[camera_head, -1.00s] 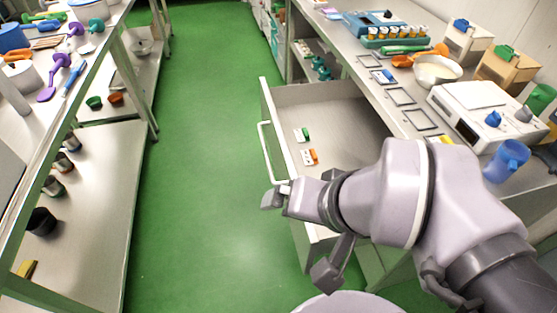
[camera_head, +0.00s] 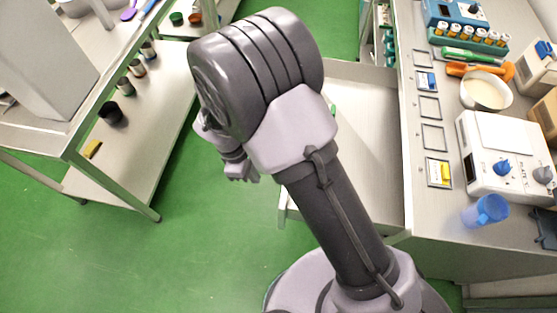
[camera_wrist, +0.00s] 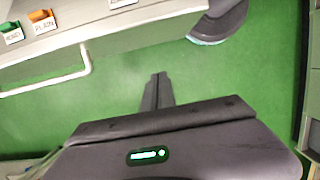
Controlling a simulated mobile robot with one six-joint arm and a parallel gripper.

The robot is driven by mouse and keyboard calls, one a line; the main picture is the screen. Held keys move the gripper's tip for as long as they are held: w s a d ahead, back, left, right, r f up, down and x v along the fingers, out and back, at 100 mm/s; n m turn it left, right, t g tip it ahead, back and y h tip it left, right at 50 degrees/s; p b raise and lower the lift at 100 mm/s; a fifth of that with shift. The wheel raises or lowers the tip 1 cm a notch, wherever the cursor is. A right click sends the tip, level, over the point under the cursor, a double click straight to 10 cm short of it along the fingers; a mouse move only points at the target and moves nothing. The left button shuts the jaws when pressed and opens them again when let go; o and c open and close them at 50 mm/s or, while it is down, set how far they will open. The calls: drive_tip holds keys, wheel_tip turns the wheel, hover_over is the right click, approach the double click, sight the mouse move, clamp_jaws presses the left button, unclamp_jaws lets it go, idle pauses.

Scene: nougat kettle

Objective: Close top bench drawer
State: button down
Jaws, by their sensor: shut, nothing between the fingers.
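The top bench drawer (camera_head: 372,155) is pulled out from the bench, and my arm covers much of it in the head view. In the wrist view its front panel (camera_wrist: 130,38) runs across the top, with the pale bar handle (camera_wrist: 84,64) on its outer face. My gripper (camera_wrist: 157,78) is shut and empty, over the green floor outside the drawer, to the right of the handle in that view and apart from it. In the head view my gripper (camera_head: 242,172) shows only partly below my arm, left of the drawer.
Two label cards, one orange (camera_wrist: 42,20) and one green (camera_wrist: 11,31), lie in the drawer. The bench top (camera_head: 430,205) holds a white device (camera_head: 505,150), a bowl (camera_head: 486,92) and a blue cup (camera_head: 486,211). A shelved table (camera_head: 140,165) stands left, with green floor between.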

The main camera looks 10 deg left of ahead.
drive_tip(key=d+f+b, duration=0.4)
drive_tip(key=d+f, duration=0.2)
drive_tip(key=f, duration=0.2)
drive_tip(key=shift+f, duration=0.4)
drive_tip(key=shift+s, duration=0.1)
